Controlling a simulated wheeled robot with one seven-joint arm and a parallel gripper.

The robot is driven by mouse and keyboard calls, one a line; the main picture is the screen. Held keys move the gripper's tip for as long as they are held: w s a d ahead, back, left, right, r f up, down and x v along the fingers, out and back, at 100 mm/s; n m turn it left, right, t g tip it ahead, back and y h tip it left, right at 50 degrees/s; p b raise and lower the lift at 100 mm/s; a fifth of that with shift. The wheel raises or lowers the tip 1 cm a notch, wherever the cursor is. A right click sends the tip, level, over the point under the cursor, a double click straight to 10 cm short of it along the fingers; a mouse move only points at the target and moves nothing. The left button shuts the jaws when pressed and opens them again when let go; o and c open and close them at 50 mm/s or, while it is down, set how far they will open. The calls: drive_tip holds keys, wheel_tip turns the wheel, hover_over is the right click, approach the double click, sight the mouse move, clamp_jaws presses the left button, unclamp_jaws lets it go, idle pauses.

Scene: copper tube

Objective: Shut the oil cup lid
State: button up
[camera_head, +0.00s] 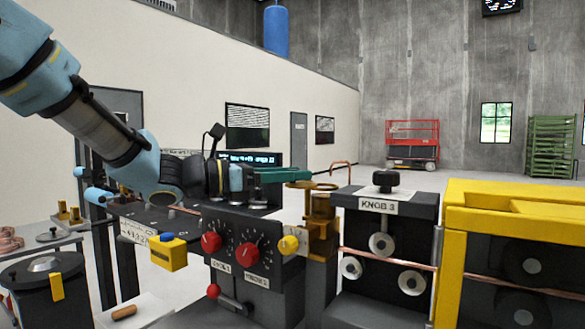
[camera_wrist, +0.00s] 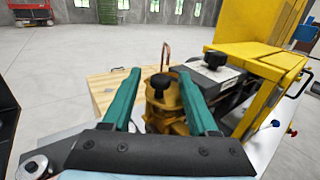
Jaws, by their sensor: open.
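The amber oil cup (camera_head: 320,226) stands between the control panel and the KNOB 3 block. Its flat lid piece (camera_head: 312,186) shows at the top, level with my fingertips; I cannot tell how far it is open. My gripper (camera_head: 294,174) is open, its teal fingers reaching right toward the cup's top. In the wrist view, my gripper (camera_wrist: 158,73) has its two fingers spread on either side of the oil cup (camera_wrist: 164,120), with nothing held. A dark round part shows at the cup's top between them. I cannot tell whether a finger touches the cup.
The KNOB 3 block (camera_head: 385,207) with its black knob stands just right of the cup. A yellow frame (camera_head: 452,240) is farther right. The panel with red knobs (camera_head: 211,242) sits below my gripper. A copper tube (camera_head: 385,257) runs through the rollers.

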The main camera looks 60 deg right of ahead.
drive_tip(key=shift+s+d, duration=0.15)
drive_tip(key=shift+d, duration=0.05)
clamp_jaws()
idle(0.4)
